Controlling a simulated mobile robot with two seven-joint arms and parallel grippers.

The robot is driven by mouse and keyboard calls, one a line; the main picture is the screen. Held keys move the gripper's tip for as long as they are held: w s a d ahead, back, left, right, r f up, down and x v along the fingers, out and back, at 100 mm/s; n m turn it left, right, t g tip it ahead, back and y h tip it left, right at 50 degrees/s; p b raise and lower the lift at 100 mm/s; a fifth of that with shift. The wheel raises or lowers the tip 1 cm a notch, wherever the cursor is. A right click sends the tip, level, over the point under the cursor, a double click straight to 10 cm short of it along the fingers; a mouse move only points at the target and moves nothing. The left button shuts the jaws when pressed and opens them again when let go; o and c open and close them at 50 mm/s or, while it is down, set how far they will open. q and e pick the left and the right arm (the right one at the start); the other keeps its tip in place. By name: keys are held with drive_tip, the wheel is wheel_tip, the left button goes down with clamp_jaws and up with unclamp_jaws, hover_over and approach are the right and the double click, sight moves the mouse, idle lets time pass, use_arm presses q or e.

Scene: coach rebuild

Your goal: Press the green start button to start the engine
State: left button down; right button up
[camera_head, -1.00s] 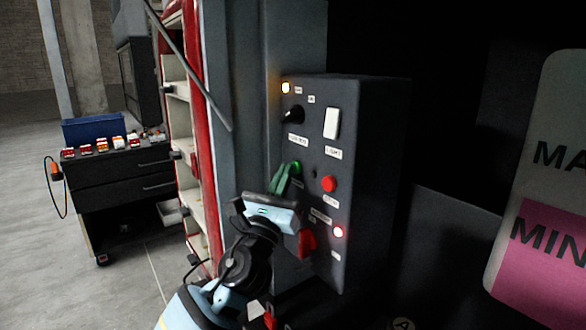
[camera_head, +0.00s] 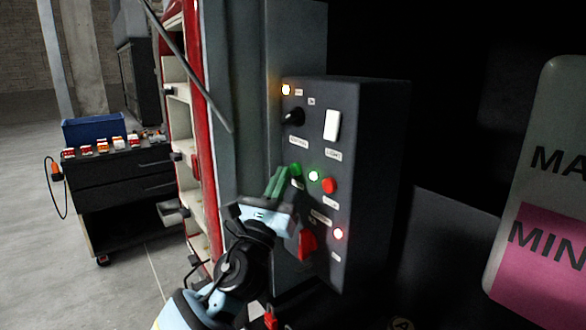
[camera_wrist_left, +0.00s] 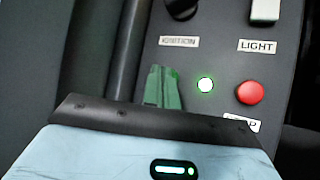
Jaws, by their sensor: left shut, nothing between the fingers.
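The dark control box (camera_head: 367,180) stands at the centre of the head view. The green start button (camera_head: 296,170) shows at the right edge of my left gripper's fingertips and is partly covered by them. My left gripper (camera_head: 279,174) is shut and empty, its green fingers pointing up at the panel beside the button; I cannot tell whether they touch it. In the left wrist view the fingers (camera_wrist_left: 163,82) hide the button. A small round lamp (camera_head: 313,176) right of the button glows greenish white; it also glows in the wrist view (camera_wrist_left: 205,85). My right gripper is not in view.
A red stop button (camera_head: 329,186) is close to the right of the lamp. A black ignition knob (camera_head: 293,117) and white light switch (camera_head: 332,125) sit above. A red rotary switch (camera_head: 307,243) and lit red lamp (camera_head: 338,233) sit below. A tool cart (camera_head: 112,185) stands far left.

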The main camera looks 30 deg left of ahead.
use_arm(q)
drive_tip(key=shift+s+a, duration=0.1)
drive_tip(key=shift+s, duration=0.15)
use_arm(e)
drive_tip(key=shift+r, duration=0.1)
use_arm(q)
drive_tip(key=s, duration=0.1)
drive_tip(key=s+a, duration=0.1)
drive_tip(key=s, duration=0.1)
drive_tip(key=s+a+p, duration=0.1)
drive_tip(key=shift+s, duration=0.3)
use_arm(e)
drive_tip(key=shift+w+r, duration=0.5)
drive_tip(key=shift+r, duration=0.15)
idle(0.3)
